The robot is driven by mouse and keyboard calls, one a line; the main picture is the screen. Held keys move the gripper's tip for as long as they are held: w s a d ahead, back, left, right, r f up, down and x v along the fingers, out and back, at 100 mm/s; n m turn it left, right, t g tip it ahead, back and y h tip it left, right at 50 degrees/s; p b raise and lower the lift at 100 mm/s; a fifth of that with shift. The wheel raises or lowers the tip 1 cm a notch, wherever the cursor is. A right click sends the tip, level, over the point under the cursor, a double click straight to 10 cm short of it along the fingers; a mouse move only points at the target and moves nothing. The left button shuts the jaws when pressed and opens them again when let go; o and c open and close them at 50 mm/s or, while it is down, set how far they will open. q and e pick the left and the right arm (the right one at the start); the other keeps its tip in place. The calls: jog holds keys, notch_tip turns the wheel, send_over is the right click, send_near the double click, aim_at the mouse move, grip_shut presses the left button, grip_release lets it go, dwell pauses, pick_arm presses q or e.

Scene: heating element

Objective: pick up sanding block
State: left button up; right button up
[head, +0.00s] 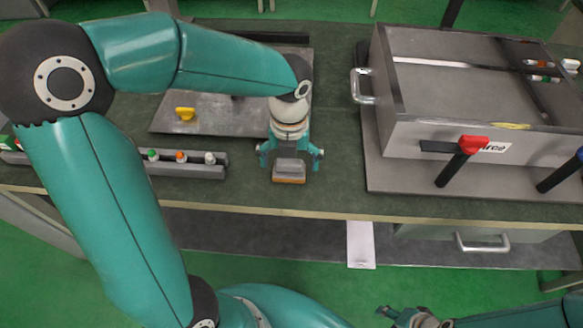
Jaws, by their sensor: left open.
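The sanding block (289,177) is a small block with a grey top and an orange-brown lower edge. It sits on the dark green bench top near the front edge, in the middle of the head view. My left gripper (290,158) is over the block from behind and above. Its teal fingers are spread, one to each side of the block. I cannot tell whether they touch it. My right gripper (398,315) shows only in part at the bottom edge, low and in front of the bench, away from the block.
A large grey metal box (480,135) with red and blue handles stands at the right. A rack (185,170) with several coloured-topped items lies at the left. A grey plate (190,120) with a yellow knob lies behind it. Bench top beside the block is clear.

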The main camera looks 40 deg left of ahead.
aim_at(290, 161)
pick_arm(q)
jog(key=shift+f, duration=0.9)
jog(key=shift+c, duration=0.3)
jog(key=c, duration=1.2)
jog(key=shift+r, duration=0.1)
notch_tip(290, 161, up, 20)
jog(key=p, duration=0.2)
